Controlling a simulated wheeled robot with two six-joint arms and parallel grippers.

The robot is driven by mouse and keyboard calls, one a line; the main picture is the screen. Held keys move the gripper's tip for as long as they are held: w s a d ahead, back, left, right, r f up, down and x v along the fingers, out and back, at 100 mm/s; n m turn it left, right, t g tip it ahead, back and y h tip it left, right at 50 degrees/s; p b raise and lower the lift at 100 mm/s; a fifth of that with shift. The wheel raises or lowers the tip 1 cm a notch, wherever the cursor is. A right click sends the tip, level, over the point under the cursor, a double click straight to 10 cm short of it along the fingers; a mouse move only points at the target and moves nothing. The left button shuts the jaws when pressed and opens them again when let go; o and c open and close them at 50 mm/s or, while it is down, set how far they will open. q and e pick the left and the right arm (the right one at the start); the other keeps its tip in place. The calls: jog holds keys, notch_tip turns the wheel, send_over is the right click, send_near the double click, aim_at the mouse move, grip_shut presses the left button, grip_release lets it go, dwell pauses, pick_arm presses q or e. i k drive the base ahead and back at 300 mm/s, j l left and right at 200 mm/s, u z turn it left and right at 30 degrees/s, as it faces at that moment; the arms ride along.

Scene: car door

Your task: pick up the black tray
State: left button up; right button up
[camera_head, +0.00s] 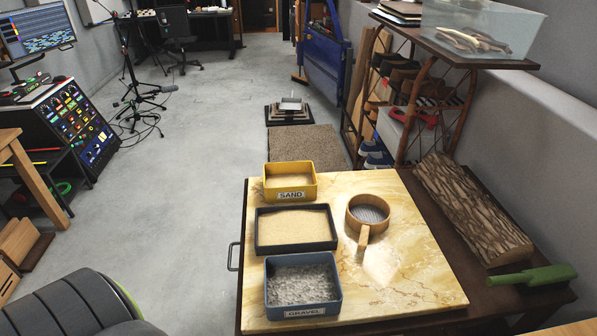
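All three stand close together along the board's left side. Neither of my grippers shows in the head view.
A round wooden sieve (367,213) stands right of the black tray, its handle towards me. The marbled board (420,275) is bare at front right. A log (470,208) and a green bottle (532,276) lie further right. Floor (185,200) is open to the left.

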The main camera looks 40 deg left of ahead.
aim_at(303, 228)
jog(key=u, duration=1.15)
